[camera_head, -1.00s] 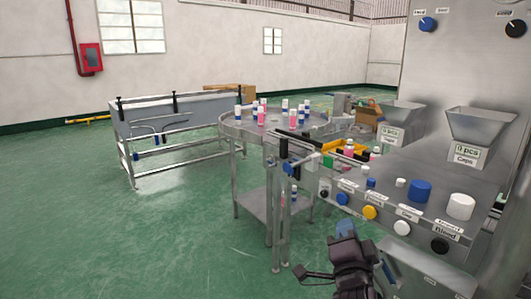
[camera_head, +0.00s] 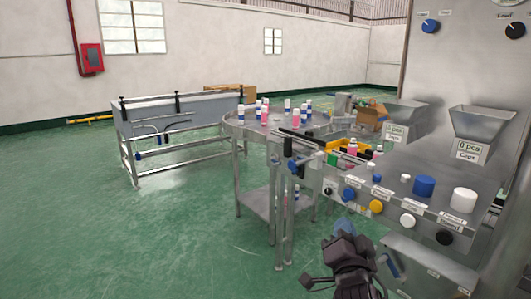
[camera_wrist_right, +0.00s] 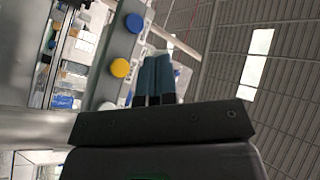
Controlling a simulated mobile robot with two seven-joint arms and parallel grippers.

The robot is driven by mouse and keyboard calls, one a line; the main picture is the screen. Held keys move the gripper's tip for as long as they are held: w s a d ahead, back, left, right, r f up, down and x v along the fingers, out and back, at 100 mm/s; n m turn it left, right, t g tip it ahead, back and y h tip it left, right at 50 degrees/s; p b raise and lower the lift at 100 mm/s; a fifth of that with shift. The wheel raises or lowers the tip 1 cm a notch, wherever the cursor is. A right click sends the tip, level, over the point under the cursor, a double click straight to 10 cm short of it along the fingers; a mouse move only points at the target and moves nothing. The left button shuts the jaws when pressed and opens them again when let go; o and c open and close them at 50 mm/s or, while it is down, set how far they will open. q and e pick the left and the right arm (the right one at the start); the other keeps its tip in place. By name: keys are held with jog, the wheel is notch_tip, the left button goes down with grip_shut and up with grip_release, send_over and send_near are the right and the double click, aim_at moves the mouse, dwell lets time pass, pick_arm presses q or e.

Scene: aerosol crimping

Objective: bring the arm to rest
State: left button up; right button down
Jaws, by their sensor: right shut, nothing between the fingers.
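My right arm comes in at the bottom of the head view. Its gripper (camera_head: 345,228) is low in front of the machine's front panel, over the floor and clear of the bottles. In the right wrist view the two blue fingers (camera_wrist_right: 154,80) lie side by side, shut, with nothing between them. The left gripper is not in view.
The machine panel (camera_head: 395,205) with coloured buttons stands just right of my gripper. Behind it is a round turntable (camera_head: 243,126) with several bottles. Two hoppers (camera_head: 482,122) stand at right. A steel conveyor bench (camera_head: 180,118) stands at left. The green floor (camera_head: 130,235) at left is free.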

jog(key=s+d+f+n+g+y, duration=0.1)
jog(key=s+d+f+n+g, duration=0.15)
jog(key=f+n, duration=0.4)
jog(key=s+d+f+n+g+y, duration=0.1)
jog(key=s+f+n+g+y, duration=0.2)
jog(key=f, duration=0.7)
jog(key=s+d+f+g+h, duration=0.1)
jog(key=s+d+f, duration=0.3)
jog(key=s+f, duration=0.5)
jog(key=s+d+f+g+h, duration=0.1)
jog(key=s+d+f+g, duration=0.2)
jog(key=s+f, duration=0.6)
jog(key=s, duration=0.5)
jog(key=shift+d, duration=0.35)
jog(key=shift+f, duration=0.1)
